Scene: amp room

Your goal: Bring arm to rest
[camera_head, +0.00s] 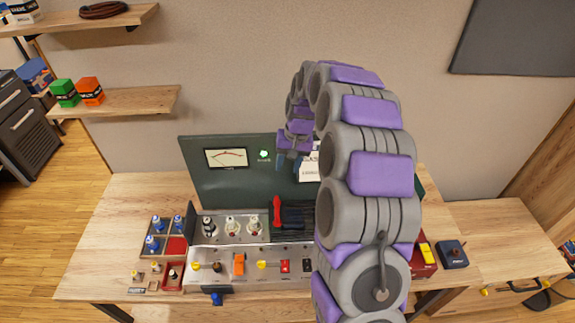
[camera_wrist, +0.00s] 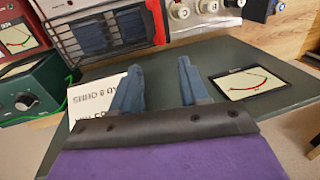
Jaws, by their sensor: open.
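My gripper (camera_head: 291,166) hangs in front of the dark green panel (camera_head: 222,182) above the workbench, at the end of my raised, curled grey and purple arm. In the wrist view its two blue-grey fingers (camera_wrist: 158,88) stand apart with nothing between them. A white card with print (camera_wrist: 92,97) lies against the panel beside the left finger, and I cannot tell whether they touch. The panel's meter (camera_head: 227,158) is left of my gripper in the head view. My arm hides part of the panel and of the bench's right side.
The metal amp chassis (camera_head: 232,258) with knobs and tubes stands on the wooden bench (camera_head: 85,245). A tray with blue parts (camera_head: 157,236) is at its left. Wall shelves (camera_head: 125,101) are at upper left. A dark wall board (camera_head: 515,40) is at upper right.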

